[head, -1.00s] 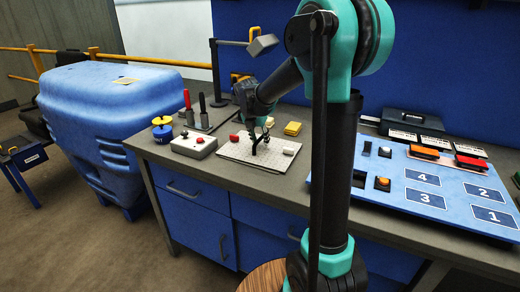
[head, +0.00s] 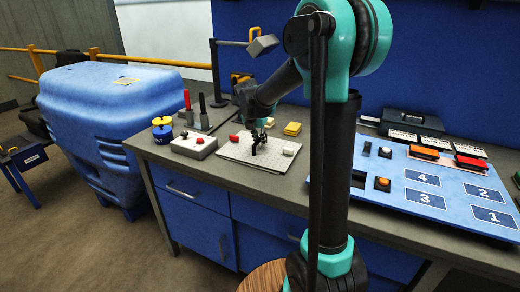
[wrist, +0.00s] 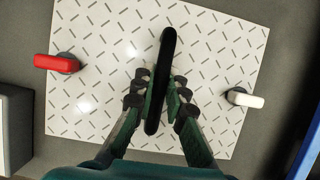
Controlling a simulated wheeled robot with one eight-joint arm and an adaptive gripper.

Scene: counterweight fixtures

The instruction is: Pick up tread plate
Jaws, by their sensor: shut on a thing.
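The tread plate is a white, dash-patterned sheet (head: 235,153) lying flat on the workbench; it fills much of the wrist view (wrist: 105,35). A black bar-like handle (wrist: 167,50) stands at its middle. My gripper (wrist: 160,88) has its fingers closed on both sides of this handle, and it also shows low over the plate in the head view (head: 257,146). A red lever (wrist: 55,63) sits at the plate's left edge and a white lever (wrist: 244,98) at its right edge, both pointing outward. I cannot tell whether they grip the plate.
Yellow blocks (head: 292,128) lie behind the plate. A blue numbered panel (head: 400,190) is on the right. A stand with an overhanging head (head: 262,45) rises behind.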

